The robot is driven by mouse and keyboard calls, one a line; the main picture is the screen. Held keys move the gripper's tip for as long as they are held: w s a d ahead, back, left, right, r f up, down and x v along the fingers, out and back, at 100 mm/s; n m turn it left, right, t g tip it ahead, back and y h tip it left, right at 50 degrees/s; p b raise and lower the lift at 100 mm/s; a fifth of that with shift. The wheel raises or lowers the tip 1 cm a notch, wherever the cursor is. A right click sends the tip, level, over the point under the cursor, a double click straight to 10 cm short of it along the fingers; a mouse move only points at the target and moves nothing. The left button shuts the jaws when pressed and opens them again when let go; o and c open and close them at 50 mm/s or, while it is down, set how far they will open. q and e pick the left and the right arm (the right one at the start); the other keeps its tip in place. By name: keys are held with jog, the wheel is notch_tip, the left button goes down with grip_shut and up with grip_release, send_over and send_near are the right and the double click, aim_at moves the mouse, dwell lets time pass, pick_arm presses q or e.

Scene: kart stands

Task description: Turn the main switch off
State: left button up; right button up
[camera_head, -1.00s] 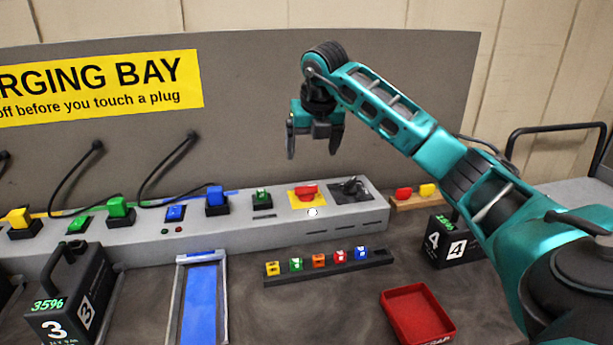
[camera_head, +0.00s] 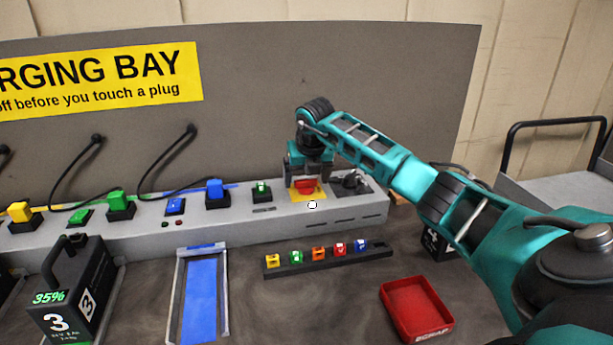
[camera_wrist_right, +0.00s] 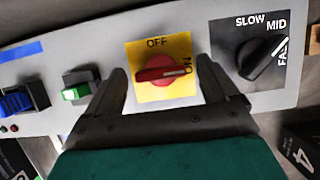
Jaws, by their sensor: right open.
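The main switch is a red rotary knob (camera_head: 306,187) on a yellow plate (camera_head: 308,196), set on the grey charging rail. In the right wrist view the red knob (camera_wrist_right: 162,70) has its white mark pointing right, toward ON; OFF is printed above it on the yellow plate (camera_wrist_right: 150,97). My right gripper (camera_head: 307,182) is open and points down at the switch. In the right wrist view its fingers (camera_wrist_right: 160,88) stand apart on either side of the plate, and I see no contact with the knob. My left gripper is not in view.
A black speed dial (camera_wrist_right: 262,55) sits right of the switch, and a green switch (camera_wrist_right: 76,92) sits left. In the head view there are a fuse rack (camera_head: 330,257), a red scrap tray (camera_head: 417,308), a blue-floored slot (camera_head: 199,300) and battery 3 (camera_head: 72,290). Cables hang behind the rail.

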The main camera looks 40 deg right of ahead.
jog(key=c, duration=1.1)
jog(key=shift+o, duration=0.2)
